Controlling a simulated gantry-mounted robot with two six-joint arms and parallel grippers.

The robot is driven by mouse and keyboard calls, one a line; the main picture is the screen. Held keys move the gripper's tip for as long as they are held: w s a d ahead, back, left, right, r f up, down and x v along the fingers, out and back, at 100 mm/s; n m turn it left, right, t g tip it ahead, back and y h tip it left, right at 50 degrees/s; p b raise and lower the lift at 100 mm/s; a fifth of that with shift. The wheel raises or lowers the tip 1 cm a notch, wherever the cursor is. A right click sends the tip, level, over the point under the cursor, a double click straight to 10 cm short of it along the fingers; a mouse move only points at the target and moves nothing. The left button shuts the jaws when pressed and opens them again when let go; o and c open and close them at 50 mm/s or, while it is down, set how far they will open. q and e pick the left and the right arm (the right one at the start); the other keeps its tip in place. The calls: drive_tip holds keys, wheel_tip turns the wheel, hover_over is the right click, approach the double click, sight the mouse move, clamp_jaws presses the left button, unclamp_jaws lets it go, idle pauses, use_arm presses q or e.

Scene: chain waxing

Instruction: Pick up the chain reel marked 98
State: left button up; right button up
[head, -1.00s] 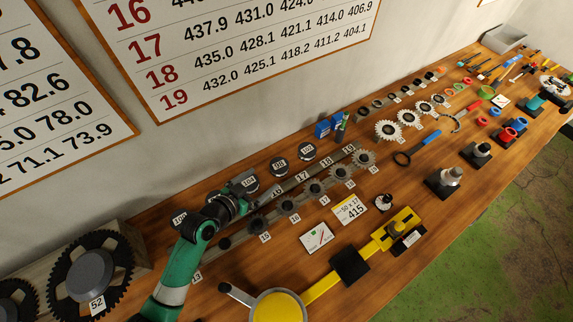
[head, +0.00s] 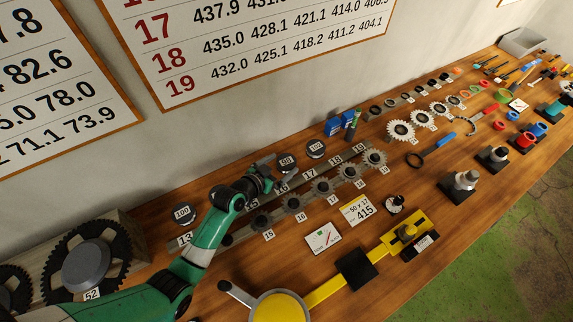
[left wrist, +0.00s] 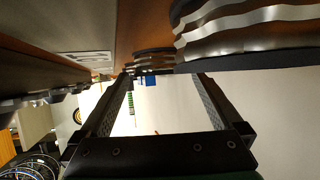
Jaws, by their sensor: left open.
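The chain reel marked 98 (head: 287,160) is a dark round reel with a pale top label, standing at the back of the bench. My left gripper (head: 279,168) is open right beside it, on its near left side, with the fingers partly overlapping it in the head view. In the left wrist view, the open fingers (left wrist: 158,92) have nothing held between them. A large silver-banded reel (left wrist: 245,35) fills the upper right, and another reel (left wrist: 153,56) lies past the fingertips; their labels do not show. My right gripper is not in view.
Reel 100 (head: 184,215) stands behind my left arm, and reel 102 (head: 315,148) just right of reel 98. A rail of numbered sprockets (head: 321,186) runs in front. Blue boxes (head: 333,126) stand further right. A yellow tool (head: 330,284) lies at the front.

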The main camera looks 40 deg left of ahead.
use_arm(q)
drive_tip(key=shift+x, duration=0.9)
drive_tip(key=shift+r, duration=0.1)
clamp_jaws()
